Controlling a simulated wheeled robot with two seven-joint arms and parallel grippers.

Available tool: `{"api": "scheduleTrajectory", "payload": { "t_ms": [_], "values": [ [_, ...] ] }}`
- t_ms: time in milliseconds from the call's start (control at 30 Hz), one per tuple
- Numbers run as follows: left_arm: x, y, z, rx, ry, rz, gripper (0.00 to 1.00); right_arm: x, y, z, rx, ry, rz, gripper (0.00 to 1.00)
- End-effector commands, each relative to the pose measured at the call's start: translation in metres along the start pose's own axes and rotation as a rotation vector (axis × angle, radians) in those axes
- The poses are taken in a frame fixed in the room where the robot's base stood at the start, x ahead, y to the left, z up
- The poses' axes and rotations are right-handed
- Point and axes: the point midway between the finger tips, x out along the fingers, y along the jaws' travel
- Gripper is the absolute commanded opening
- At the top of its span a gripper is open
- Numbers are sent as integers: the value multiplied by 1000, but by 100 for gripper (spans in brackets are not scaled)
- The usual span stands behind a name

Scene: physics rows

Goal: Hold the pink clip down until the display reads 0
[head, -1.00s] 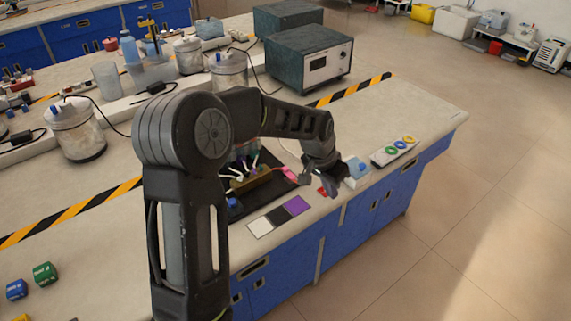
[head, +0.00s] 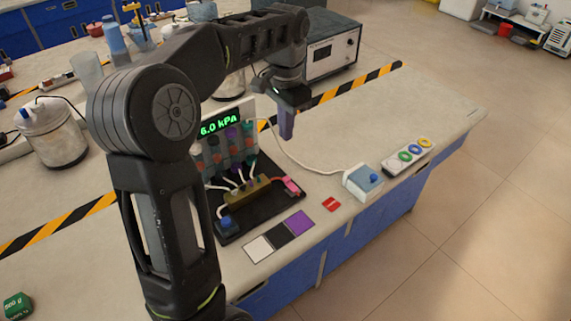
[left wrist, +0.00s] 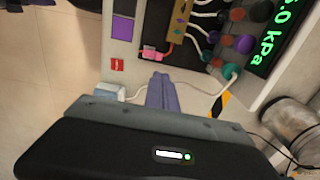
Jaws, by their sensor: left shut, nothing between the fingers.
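The pink clip (head: 291,186) sits on the short tube at the right end of the brass manifold (head: 247,190); it also shows in the left wrist view (left wrist: 152,53). The display (head: 220,122) on the upright panel reads 6.0 kPa in green, its left edge close to my arm. Its end shows in the left wrist view (left wrist: 278,32). My left gripper (head: 287,133) is shut and empty, pointing down above the bench, apart from the clip. Its closed fingers (left wrist: 161,90) show in the wrist view. My right gripper is not in view.
A blue-topped white box (head: 363,182) with a hose stands right of the black base (head: 263,205). A red tag (head: 331,204) and a colour card (head: 281,236) lie near the front edge. A tray with coloured rings (head: 408,155) is farther right. Bench behind it is clear.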

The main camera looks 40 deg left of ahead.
Motion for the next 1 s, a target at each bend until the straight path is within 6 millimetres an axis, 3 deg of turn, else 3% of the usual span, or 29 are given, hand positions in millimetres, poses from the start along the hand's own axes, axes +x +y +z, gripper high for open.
{"api": "scheduleTrajectory", "payload": {
  "t_ms": [367,1000],
  "values": [
    [16,0,0,-1,-2,1,0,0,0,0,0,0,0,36],
    [127,0,0,-1,-3,2,0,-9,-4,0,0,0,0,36]
  ]
}}
